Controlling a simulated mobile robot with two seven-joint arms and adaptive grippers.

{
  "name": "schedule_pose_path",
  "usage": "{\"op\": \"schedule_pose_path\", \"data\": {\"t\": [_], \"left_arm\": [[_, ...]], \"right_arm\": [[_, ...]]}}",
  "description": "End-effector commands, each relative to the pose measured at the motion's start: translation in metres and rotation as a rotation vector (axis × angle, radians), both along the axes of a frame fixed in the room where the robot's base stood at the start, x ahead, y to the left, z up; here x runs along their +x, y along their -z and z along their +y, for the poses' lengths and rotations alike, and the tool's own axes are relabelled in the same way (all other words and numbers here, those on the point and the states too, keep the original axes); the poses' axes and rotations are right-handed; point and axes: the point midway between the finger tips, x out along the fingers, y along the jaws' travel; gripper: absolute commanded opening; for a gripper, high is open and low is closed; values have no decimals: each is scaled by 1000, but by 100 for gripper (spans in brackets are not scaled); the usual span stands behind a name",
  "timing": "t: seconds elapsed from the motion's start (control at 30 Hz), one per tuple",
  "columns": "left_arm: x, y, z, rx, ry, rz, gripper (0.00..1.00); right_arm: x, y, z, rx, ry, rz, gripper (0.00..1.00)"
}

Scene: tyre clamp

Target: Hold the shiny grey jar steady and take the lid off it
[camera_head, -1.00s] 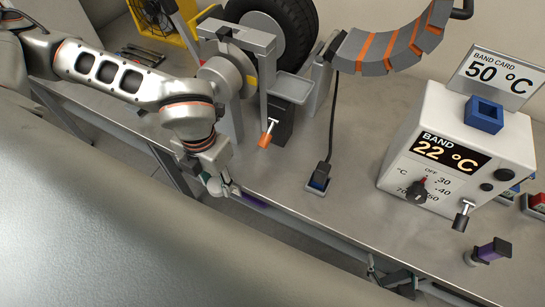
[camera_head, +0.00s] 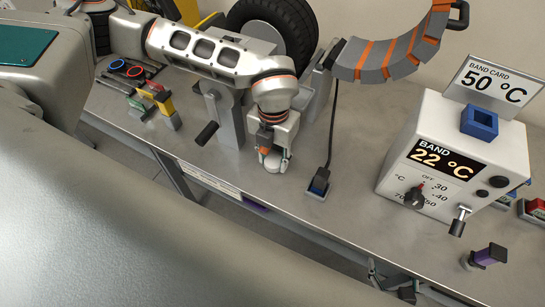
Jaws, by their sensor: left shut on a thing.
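No shiny grey jar and no lid can be made out in the head view. My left gripper (camera_head: 273,163) points down at the clamp stand in the middle of the bench. It is shut on the clamp's orange-tipped handle (camera_head: 263,152), which is mostly hidden by the fingers. My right gripper (camera_head: 400,287) seems to show only in part at the bottom edge, by the bench front; its jaws cannot be made out.
A grey metal bench (camera_head: 340,225) carries a tyre (camera_head: 280,22), an orange-striped band (camera_head: 395,50), a black plug in a blue-grey socket (camera_head: 319,183) and a white control box (camera_head: 450,160) reading 22 °C. Tools (camera_head: 140,85) lie at left. Bare bench lies right of the socket.

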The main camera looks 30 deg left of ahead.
Motion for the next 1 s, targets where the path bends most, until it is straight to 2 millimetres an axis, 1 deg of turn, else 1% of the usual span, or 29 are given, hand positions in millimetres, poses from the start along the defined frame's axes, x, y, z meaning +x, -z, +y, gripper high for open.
{"op": "schedule_pose_path", "data": {"t": [0.07,0.27,0.4,0.43,0.47,0.5,0.83,0.93,1.0], "left_arm": [[-1,2,1,1,-1,3,7],[-2,3,1,1,-1,2,7],[-2,8,1,1,-1,3,7],[-2,7,1,1,-1,2,38],[-2,7,1,1,-1,2,46],[-2,7,1,1,-1,2,50],[-2,5,2,1,-1,2,50],[-1,0,1,1,-1,1,50],[-1,-8,1,1,-1,-1,50]], "right_arm": [[0,-3,0,0,0,0,60],[0,-1,0,0,0,0,60],[0,2,0,0,0,1,60],[0,2,0,0,0,1,60],[0,1,0,0,0,0,60],[0,1,0,0,0,0,60],[2,-3,0,1,0,-6,60],[2,-6,0,2,0,-7,60],[2,-5,0,2,0,-7,60]]}}
